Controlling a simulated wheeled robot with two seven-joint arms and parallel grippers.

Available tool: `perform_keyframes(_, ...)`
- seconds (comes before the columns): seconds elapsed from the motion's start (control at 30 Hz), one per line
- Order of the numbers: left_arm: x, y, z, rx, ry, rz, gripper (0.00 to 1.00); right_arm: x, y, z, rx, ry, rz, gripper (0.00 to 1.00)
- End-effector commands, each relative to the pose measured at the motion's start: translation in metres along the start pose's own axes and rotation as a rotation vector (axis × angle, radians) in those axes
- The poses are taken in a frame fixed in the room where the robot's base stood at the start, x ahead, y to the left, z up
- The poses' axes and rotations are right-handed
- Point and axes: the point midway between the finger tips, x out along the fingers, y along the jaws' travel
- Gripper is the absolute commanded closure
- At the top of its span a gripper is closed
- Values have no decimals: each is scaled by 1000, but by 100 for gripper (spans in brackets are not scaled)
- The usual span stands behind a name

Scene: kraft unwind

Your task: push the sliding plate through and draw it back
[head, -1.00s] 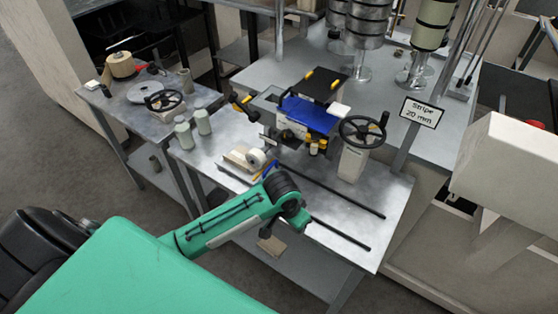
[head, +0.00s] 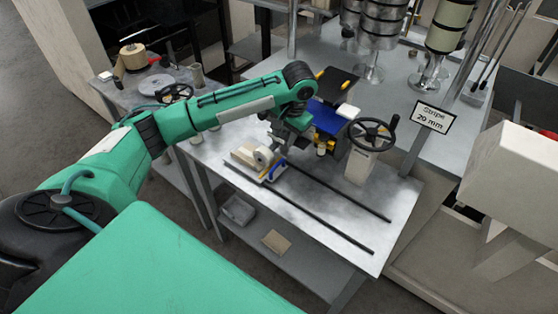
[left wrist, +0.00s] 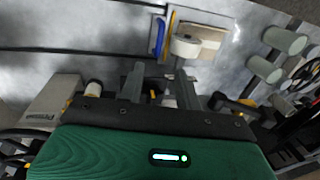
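The table machine has a blue plate (head: 327,118) and a black plate with yellow ends (head: 338,82). I cannot tell for sure which part is the sliding plate. My left gripper (head: 279,147) is over the left side of the machine, pointing down, and covers part of it. In the left wrist view, the two fingers of my left gripper (left wrist: 160,82) stand apart with a gap between them. I see nothing clearly held, and contact with the machine cannot be told. My right gripper is not in view.
A handwheel (head: 371,134) stands at the machine's right. A white roll (head: 263,156) and a blue-handled tool (head: 277,171) lie beside my gripper. Two dark rails (head: 320,219) run along the metal table. A sign (head: 433,117) stands at right.

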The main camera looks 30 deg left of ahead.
Motion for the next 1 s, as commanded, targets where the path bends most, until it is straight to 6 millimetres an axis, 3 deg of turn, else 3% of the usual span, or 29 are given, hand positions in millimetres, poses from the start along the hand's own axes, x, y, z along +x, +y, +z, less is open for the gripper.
perform_keyframes(0.17, 21, 0, 1, 1, -6, -2, 66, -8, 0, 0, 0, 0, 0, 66)
perform_keyframes(0.63, 114, 0, 1, 2, -3, -1, 66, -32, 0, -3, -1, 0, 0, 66)
perform_keyframes(0.8, 131, 0, 1, 2, -1, -1, 66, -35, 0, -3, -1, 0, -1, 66)
perform_keyframes(1.0, 137, 0, 1, 2, 1, -1, 66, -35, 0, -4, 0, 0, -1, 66)
